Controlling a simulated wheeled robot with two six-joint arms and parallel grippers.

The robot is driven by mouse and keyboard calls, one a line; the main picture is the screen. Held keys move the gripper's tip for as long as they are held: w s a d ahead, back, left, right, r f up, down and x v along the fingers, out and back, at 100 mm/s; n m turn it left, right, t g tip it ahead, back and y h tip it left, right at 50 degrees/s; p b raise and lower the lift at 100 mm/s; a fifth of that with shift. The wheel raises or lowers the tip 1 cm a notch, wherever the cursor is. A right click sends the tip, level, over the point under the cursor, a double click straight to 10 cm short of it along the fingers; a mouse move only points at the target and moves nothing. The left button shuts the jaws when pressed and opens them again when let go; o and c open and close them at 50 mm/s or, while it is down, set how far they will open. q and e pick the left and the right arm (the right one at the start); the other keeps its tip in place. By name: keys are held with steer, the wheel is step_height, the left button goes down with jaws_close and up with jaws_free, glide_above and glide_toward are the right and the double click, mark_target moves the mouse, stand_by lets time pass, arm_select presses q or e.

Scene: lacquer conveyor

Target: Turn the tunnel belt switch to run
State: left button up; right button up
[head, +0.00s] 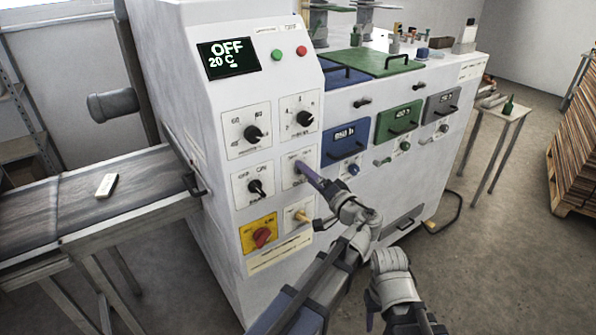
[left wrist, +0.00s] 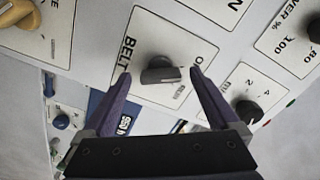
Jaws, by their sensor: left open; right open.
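The belt switch is a dark knob (left wrist: 160,70) on a white plate marked BELT in the left wrist view. Its plate (head: 287,183) also shows in the head view on the machine's front, with the knob hidden behind my gripper. The knob's bar lies roughly across the wrist picture; I cannot tell for sure which label it points to. My left gripper (head: 301,164) is at this plate. In the left wrist view its open fingers (left wrist: 160,76) stand on either side of the knob, with gaps visible. My right gripper (head: 374,312) is open and empty, low in front of the machine.
The display (head: 229,58) reads OFF and 20 C. Other dark knobs, a red knob on a yellow plate (head: 262,235) and a brass-coloured switch (head: 301,217) surround the belt plate. A conveyor (head: 75,225) carrying a small pale block (head: 106,185) enters at left.

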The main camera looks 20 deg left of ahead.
arm_select(q)
steer(key=shift+w+a, duration=0.15)
steer(key=shift+a, duration=0.05)
steer(key=shift+d, duration=0.15)
steer(key=shift+c, duration=0.3)
steer(key=c, duration=1.3)
